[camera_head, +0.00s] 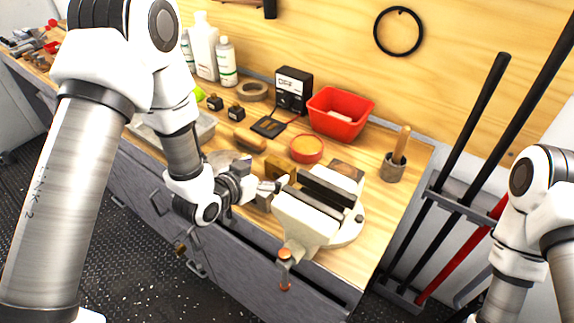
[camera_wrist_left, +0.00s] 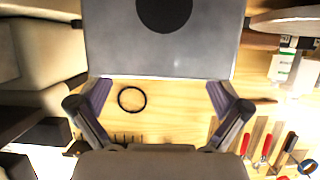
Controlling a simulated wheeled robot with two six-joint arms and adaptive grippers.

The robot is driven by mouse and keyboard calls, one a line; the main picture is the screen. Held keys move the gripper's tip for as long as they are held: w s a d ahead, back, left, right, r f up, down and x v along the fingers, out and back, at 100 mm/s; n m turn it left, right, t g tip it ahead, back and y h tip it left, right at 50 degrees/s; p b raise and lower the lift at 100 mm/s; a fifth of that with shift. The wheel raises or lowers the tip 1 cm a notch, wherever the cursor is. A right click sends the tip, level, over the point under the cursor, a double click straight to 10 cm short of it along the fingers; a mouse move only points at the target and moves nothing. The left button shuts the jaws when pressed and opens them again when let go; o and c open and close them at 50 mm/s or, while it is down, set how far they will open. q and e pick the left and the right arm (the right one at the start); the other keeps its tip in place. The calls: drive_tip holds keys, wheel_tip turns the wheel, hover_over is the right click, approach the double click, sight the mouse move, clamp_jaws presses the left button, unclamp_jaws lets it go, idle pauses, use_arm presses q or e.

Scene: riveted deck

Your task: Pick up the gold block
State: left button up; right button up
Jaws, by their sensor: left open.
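The gold block (camera_head: 279,168) lies on the wooden bench top, just left of the vise, partly covered by my left gripper and the vise in the head view. My left gripper (camera_head: 270,192) is open, just in front of the block. Its fingers point right, close to the vise jaws. In the left wrist view the two fingers (camera_wrist_left: 160,98) stand wide apart, with a large grey face with a dark round spot between and beyond them; I cannot tell what it is. I cannot make out the gold block there. My right gripper is not in view.
The cream vise (camera_head: 303,226) stands at the bench's front edge.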

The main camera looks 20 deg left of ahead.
sight(279, 163)
use_arm(q)
drive_tip(key=p+x, duration=0.1)
drive_tip(key=x, duration=0.4)
drive_tip(key=shift+w+d+p, duration=0.2)
drive_tip(key=shift+w+p, duration=0.2)
drive_tip(key=shift+w+f, duration=0.15)
drive_tip(key=shift+w, duration=0.05)
drive_tip(key=shift+s, duration=0.15)
drive_tip(key=c, duration=1.4)
